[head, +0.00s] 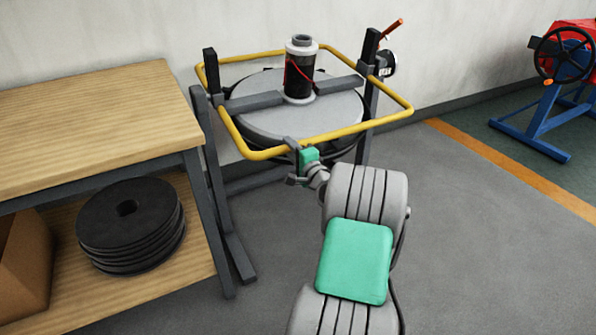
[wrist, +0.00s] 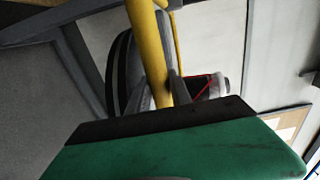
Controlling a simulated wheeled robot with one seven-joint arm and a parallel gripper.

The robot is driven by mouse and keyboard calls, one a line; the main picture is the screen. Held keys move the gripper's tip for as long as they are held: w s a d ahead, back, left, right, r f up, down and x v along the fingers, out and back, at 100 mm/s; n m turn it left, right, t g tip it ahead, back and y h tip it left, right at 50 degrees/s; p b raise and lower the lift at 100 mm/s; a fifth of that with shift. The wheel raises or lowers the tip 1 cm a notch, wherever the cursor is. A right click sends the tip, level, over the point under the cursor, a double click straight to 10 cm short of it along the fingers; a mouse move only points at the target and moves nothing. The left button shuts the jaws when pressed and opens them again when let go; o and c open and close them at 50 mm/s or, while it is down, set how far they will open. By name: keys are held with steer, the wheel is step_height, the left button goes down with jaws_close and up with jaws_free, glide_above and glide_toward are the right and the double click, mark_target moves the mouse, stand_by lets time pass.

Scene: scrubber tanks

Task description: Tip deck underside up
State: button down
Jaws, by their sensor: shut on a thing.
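The deck (head: 265,115) is a round grey disc with a dark rim, set level in a stand. A black motor with a grey cap (head: 301,65) stands upright on it, so its top faces up. A yellow rail frame (head: 375,127) runs around the deck. My gripper (head: 296,148) is shut on the near side of this yellow rail. In the wrist view the rail (wrist: 147,50) runs down behind the green gripper body, with the dark deck edge beside it.
Dark stand posts (head: 209,130) flank the deck. A red-tipped lever (head: 391,27) and a round dial sit at the right post. A wooden bench (head: 90,120) with black discs (head: 130,225) below stands left. A blue stand (head: 545,120) is far right.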

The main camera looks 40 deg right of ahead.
steer(key=shift+w+f+b, duration=0.15)
steer(key=shift+f+b, duration=0.05)
steer(key=shift+f, duration=0.5)
steer(key=shift+w+f+b, duration=0.1)
steer(key=shift+f+b, duration=0.05)
steer(key=shift+f, duration=0.55)
step_height(320, 180, down, 7)
steer(key=w+b, duration=0.2)
steer(key=shift+w+d+r, duration=0.2)
steer(key=shift+w+d, duration=0.15)
steer(key=shift+w, duration=0.05)
steer(key=w+f, duration=0.4)
steer(key=f, duration=0.1)
steer(key=shift+w+d+f, duration=0.2)
steer(key=shift+d+f, duration=0.15)
steer(key=shift+d, duration=0.1)
